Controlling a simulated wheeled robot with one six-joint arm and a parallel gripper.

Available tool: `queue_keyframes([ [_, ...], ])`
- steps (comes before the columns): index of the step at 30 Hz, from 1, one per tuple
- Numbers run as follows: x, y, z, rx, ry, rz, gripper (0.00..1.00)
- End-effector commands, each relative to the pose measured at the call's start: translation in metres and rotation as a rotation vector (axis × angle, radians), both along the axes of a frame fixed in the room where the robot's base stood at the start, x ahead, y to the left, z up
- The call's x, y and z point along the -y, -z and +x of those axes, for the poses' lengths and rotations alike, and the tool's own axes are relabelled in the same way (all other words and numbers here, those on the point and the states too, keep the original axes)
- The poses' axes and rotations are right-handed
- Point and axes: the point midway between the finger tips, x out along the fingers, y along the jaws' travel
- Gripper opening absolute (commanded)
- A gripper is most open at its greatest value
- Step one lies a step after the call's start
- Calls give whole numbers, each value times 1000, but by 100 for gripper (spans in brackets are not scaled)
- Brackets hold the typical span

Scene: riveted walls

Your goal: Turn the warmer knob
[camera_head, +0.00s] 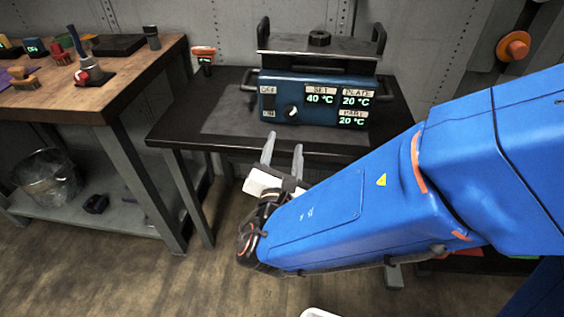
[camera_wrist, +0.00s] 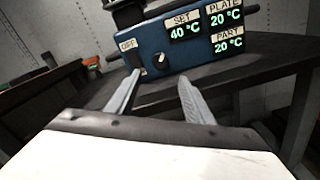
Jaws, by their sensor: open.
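The warmer (camera_head: 312,97) is a blue box on a black table, with a hot plate on top. Its black knob (camera_head: 291,112) with a white mark is on the front face, between the OFF switch and the displays. Set reads 40 °C; plate and part each read 20 °C. The knob also shows in the wrist view (camera_wrist: 160,62). My gripper (camera_head: 284,143) is open and empty, in front of the table and short of the warmer's face. In the wrist view its two fingers (camera_wrist: 158,82) point toward the panel, with the knob between them and beyond their tips.
The black table (camera_head: 180,131) has bare room before the warmer. A dark nut-like part (camera_head: 319,38) sits on the plate. An orange-topped device (camera_head: 204,56) stands left of the warmer. A wooden bench (camera_head: 130,75) with tools is at left, a bin (camera_head: 48,178) below it.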

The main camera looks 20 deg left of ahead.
Motion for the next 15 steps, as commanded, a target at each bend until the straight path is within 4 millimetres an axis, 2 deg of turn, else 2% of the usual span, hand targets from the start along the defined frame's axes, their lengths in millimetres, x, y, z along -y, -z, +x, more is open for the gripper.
queue_keyframes([
  [6,6,0,-29,0,-2,0,48],
  [15,11,0,-47,0,-1,0,48],
])
